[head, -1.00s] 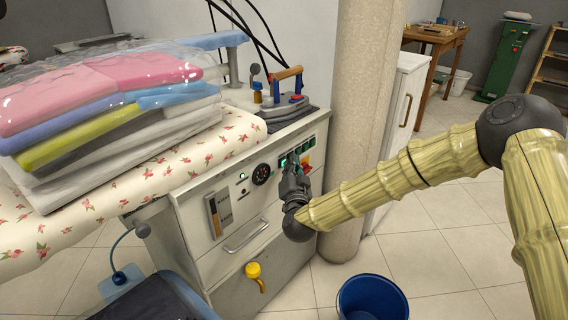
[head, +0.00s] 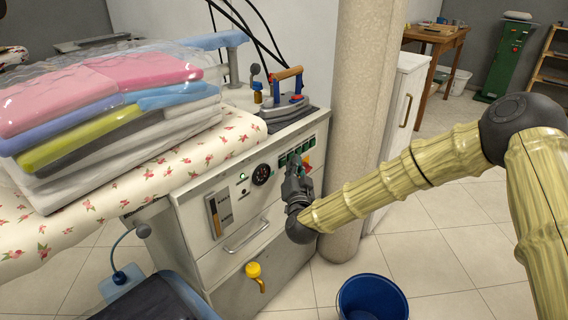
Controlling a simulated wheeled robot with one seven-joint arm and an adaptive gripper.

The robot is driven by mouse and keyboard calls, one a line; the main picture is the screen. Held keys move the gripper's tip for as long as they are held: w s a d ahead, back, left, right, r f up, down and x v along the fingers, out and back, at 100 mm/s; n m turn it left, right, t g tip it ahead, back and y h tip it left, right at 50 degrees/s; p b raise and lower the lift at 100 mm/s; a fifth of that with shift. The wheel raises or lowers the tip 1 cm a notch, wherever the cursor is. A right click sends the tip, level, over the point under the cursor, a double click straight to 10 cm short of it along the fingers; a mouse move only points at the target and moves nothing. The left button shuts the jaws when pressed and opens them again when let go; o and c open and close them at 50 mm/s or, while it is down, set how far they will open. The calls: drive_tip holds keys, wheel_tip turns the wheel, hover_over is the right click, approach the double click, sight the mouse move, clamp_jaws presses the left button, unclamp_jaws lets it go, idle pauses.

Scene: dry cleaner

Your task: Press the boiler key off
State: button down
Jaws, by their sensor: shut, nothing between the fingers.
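The boiler cabinet (head: 262,238) has a sloping control panel on its upper front. A row of dark green keys (head: 284,160) sits at the panel's right end, with a red switch on a yellow patch (head: 307,169) below it. My gripper (head: 293,160) is shut and empty, its tips at the row of keys and hiding part of it. I cannot tell whether the tips touch a key. Which key is the boiler key is too small to read. Left of the keys are a round black gauge (head: 261,174) and a small lamp (head: 243,177) that looks greenish.
An iron (head: 286,101) stands on the cabinet top. Folded, wrapped laundry (head: 110,100) lies on the flowered ironing board (head: 150,186) at left. A round column (head: 356,130) stands close right of the panel. A blue bucket (head: 371,299) stands on the floor below my arm.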

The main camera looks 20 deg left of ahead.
drive_tip(key=shift+s+d+p, duration=0.2)
drive_tip(key=shift+s+d, duration=0.15)
drive_tip(key=shift+d, duration=0.6)
drive_tip(key=shift+s+d+p, duration=0.2)
drive_tip(key=shift+s+d, duration=0.1)
drive_tip(key=shift+d, duration=0.6)
drive_tip(key=shift+s+d+p, duration=0.2)
drive_tip(key=shift+s+d, duration=0.15)
drive_tip(key=shift+d, duration=0.6)
